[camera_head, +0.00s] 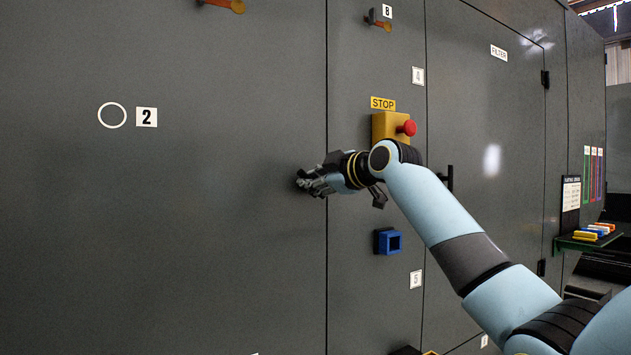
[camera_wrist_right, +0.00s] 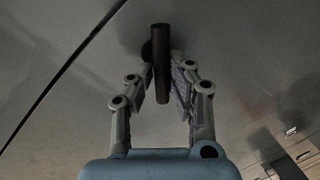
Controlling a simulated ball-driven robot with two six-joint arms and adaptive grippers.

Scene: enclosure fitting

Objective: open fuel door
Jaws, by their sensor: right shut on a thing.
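My right gripper (camera_head: 305,183) reaches in from the right, against the grey enclosure front near a vertical seam. In the right wrist view its fingers stand on both sides of a dark round bar handle (camera_wrist_right: 161,68), shut on it. The handle sticks out from a grey panel (camera_wrist_right: 235,50); in the head view the hand hides it. The large grey panel (camera_head: 220,260) left of the seam looks flush. I see no label that reads fuel, so I cannot tell its door by name. My left gripper is not in view.
A yellow stop box (camera_head: 386,125) with a red button (camera_head: 407,128) sits just above my right wrist. A blue square socket (camera_head: 389,241) juts out below it. A filter door (camera_head: 490,130) and a small green shelf (camera_head: 585,242) are at the right.

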